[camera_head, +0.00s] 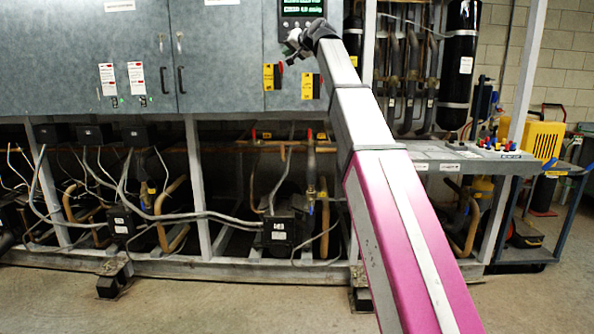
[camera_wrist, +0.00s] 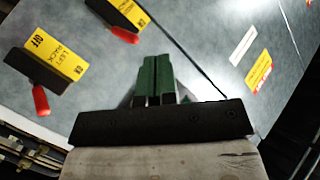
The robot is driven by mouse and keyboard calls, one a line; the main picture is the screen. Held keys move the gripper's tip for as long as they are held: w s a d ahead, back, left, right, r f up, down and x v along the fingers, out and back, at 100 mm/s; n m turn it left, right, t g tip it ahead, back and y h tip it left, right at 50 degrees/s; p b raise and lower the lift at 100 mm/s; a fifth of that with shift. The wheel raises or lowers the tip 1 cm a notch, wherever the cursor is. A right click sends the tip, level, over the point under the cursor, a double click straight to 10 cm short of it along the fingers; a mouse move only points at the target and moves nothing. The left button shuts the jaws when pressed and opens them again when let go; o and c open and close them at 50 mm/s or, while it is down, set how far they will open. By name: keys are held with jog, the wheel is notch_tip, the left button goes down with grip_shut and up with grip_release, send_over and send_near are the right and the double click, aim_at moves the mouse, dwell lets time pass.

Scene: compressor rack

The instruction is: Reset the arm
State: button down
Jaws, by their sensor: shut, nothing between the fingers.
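My gripper (camera_wrist: 158,62) shows in the wrist view with its green fingers shut together and nothing between them. It is in front of the grey cabinet panel (camera_wrist: 190,30). In the head view my arm reaches up and forward, and my gripper (camera_head: 291,46) is small at its far end, just below the display. Whether it touches the panel cannot be told.
Two red-handled switches with yellow labels, left (camera_wrist: 40,98) and upper (camera_wrist: 124,35), are near my fingers. A controller display (camera_head: 302,8) is above. Pipes and compressors (camera_head: 285,232) fill the rack below. A cart (camera_head: 560,190) stands right; the front floor is clear.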

jog(key=s+d+f+g+h, duration=0.2)
jog(key=d+f, duration=0.2)
jog(key=f, duration=1.3)
jog(key=s+d+f+m+g+h, duration=0.1)
jog(key=d+f+h, duration=0.15)
jog(key=f, duration=1.35)
jog(key=s+d+f+g+h, duration=0.2)
jog(key=d+f, duration=0.2)
jog(key=f, duration=1.3)
jog(key=s+d+f+g+h, duration=0.1)
jog(key=s+d+f, duration=0.3)
jog(key=s+f, duration=0.5)
jog(key=s+d+f+g+h, duration=0.1)
jog(key=s+d+f+g, duration=0.2)
jog(key=s+f, duration=0.7)
jog(key=s+d+f+g+h, duration=0.2)
jog(key=s+d+f, duration=0.2)
jog(key=s+f, duration=0.5)
notch_tip(320, 180, down, 5)
jog(key=shift+s+d+f, duration=0.2)
jog(key=shift+s+d, duration=0.05)
jog(key=shift+d, duration=0.1)
